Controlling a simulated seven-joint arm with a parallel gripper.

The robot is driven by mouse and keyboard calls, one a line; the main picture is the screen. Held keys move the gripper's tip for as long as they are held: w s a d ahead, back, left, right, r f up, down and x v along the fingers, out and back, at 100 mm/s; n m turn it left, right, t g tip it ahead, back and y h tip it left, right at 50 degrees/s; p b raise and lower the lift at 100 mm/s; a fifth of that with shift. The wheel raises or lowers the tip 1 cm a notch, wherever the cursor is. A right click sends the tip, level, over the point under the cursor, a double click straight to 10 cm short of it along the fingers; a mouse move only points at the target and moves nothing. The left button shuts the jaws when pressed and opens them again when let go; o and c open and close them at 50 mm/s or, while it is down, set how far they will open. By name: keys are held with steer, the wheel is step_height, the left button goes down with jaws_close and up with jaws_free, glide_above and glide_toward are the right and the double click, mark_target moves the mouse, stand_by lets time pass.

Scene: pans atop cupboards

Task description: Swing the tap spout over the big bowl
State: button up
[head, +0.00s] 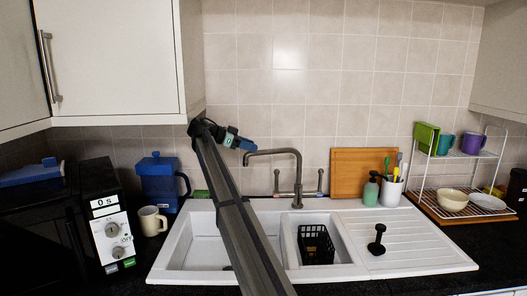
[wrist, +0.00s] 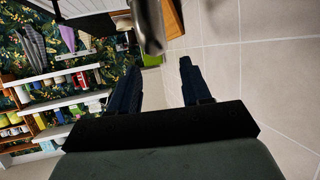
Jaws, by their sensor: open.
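The grey metal tap (head: 297,180) stands behind the sink, with a lever on each side. Its spout (head: 275,152) points left in the head view, with its end turned down. The big bowl (head: 198,250) is the white left basin, partly hidden by my arm. My gripper (head: 248,144) is open beside the spout's free end. In the wrist view the gripper's dark fingers (wrist: 155,78) are apart, with nothing between them. The blurred grey spout (wrist: 149,24) lies just beyond the fingertips. I cannot tell whether it touches them.
The small bowl holds a black basket (head: 316,244). A blue coffee press (head: 160,180) and mug (head: 151,221) stand left.

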mark_target(264, 150)
steer(key=x, duration=0.6)
steer(key=shift+d+f, duration=0.15)
steer(key=shift+d, duration=0.1)
steer(key=shift+c, duration=0.4)
jaws_close()
